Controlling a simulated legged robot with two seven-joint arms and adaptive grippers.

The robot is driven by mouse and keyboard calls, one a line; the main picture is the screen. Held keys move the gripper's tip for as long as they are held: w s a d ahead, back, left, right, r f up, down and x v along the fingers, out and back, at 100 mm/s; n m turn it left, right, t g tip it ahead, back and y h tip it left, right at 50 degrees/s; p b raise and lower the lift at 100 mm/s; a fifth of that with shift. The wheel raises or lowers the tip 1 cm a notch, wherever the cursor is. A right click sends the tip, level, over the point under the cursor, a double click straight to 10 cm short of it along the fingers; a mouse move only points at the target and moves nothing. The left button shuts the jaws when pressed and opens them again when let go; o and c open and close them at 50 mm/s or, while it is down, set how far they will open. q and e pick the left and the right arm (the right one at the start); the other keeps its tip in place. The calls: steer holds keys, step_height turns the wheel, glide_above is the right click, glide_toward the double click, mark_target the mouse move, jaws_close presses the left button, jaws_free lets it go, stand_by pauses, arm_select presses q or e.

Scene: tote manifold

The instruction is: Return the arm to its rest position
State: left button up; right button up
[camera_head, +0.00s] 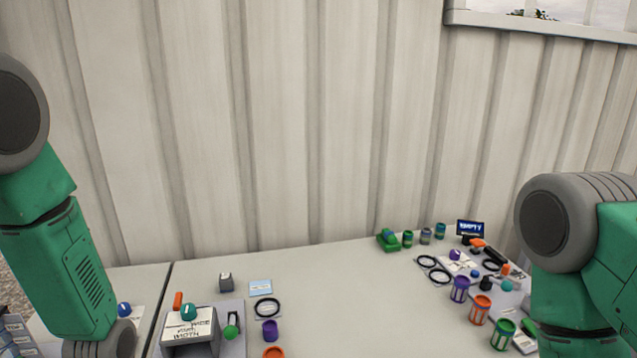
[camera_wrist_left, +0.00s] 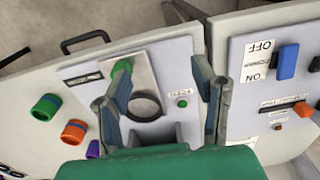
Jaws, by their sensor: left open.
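My left gripper (camera_wrist_left: 160,105) is open in the left wrist view, with its two fingers spread over a light grey panel (camera_wrist_left: 215,50). A green knob or handle (camera_wrist_left: 122,68) lies close to the left finger; I cannot tell whether they touch. No object is clearly clasped between the fingers. In the head view my left arm (camera_head: 60,265) comes down at the left edge, and its gripper is out of frame. My right arm (camera_head: 575,250) is bent at the right edge, and its gripper is not visible.
A box (camera_wrist_left: 262,75) with a blue switch (camera_wrist_left: 288,62) stands right of the fingers. A green cup (camera_wrist_left: 45,107) and an orange cup (camera_wrist_left: 74,131) are at left. In the head view, several cups and rings crowd the table's right side; the table's middle (camera_head: 345,300) is clear.

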arm_select(q)
steer(key=s+d+f+m+b, duration=0.1)
steer(key=s+f, duration=0.3)
steer(key=s, duration=0.7)
steer(key=s+d+f+m, duration=0.1)
steer(key=s+f, duration=0.4)
steer(key=s, duration=0.6)
step_height(320, 180, down, 10)
steer(key=w+d+m+b, duration=0.1)
steer(key=w+b, duration=0.1)
steer(key=b, duration=0.9)
steer(key=shift+w+f+t, duration=0.15)
steer(key=shift+w+t, duration=0.1)
steer(key=shift+t, duration=0.05)
steer(key=shift+w, duration=0.1)
